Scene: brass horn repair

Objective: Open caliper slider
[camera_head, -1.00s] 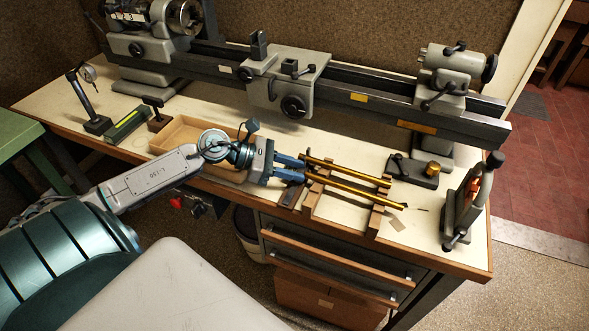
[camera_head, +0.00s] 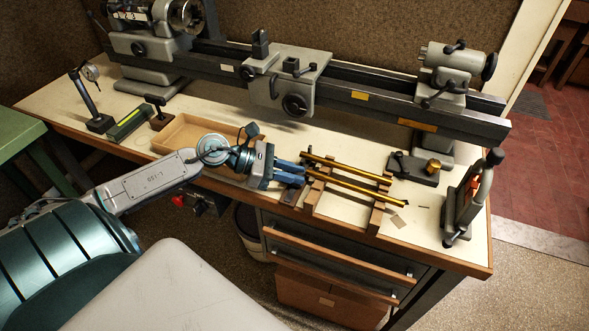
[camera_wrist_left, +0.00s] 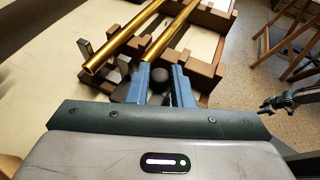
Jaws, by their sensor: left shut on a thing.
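My left gripper (camera_head: 303,174) reaches in from the left, low over the bench at the left end of the wooden rack. In the left wrist view its two blue fingers (camera_wrist_left: 163,72) are close together, shut on a small dark piece (camera_wrist_left: 159,77) that shows between them. I take this piece to be the caliper's slider; the fingers hide much of it. Grey metal prongs (camera_wrist_left: 85,48) stand beside the near end of a brass tube; I cannot tell whether they belong to the caliper.
Two brass tubes (camera_head: 350,184) lie across the wooden rack (camera_head: 375,220), just right of the fingers. The lathe bed (camera_head: 340,93) runs behind. A grey clamp stand (camera_head: 465,205) stands at the right edge.

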